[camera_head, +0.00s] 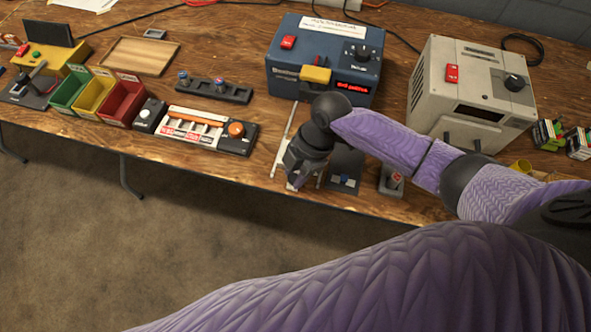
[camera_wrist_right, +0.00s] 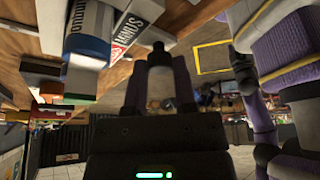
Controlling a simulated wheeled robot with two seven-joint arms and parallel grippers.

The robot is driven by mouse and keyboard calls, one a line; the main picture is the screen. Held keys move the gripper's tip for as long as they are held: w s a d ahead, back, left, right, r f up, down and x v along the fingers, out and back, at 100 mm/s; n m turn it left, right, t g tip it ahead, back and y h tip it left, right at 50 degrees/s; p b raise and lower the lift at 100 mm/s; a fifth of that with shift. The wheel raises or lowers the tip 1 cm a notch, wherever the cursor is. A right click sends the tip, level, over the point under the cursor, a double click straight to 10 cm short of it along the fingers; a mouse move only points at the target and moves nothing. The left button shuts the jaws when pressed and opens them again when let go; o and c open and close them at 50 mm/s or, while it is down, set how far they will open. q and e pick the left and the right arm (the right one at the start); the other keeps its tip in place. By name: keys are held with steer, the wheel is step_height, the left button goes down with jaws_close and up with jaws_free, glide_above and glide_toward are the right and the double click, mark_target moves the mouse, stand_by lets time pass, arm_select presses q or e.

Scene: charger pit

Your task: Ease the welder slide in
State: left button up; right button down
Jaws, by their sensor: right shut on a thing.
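The blue welder (camera_head: 325,62) stands at the back of the wooden table, with a yellow block on its front and a lit red display. The welder slide (camera_head: 293,120) is a pale metal track running from the welder's front towards the table's front edge. My right gripper (camera_head: 298,178) is over the near end of this slide and hides much of it.
A beige machine (camera_head: 470,90) stands to the right of the welder, behind my right arm. A dark pad (camera_head: 345,165) and a red-topped switch (camera_head: 393,178) sit right of the slide. A control panel (camera_head: 205,132) and coloured bins (camera_head: 97,97) lie left.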

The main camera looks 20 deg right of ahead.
steer(key=w+d+b, duration=0.2)
steer(key=w, duration=0.1)
steer(key=w+d+b, duration=0.1)
steer(key=w, duration=0.1)
steer(key=shift+w+d+f+b, duration=0.15)
steer(key=shift+d+f+b, duration=0.05)
steer(key=shift+d+b, duration=0.15)
steer(key=shift+w+d+r, duration=0.1)
steer(key=shift+w, duration=0.15)
steer(key=shift+r, duration=0.1)
steer(key=shift+c, duration=2.1)
jaws_free()
arm_select(q)
steer(key=shift+g, duration=0.3)
steer(key=f, duration=0.1)
steer(key=s+a+f, duration=0.1)
steer(key=a+f, duration=0.1)
steer(key=shift+s+f, duration=0.3)
steer(key=shift+s, duration=0.05)
arm_select(e)
steer(key=shift+r, duration=0.1)
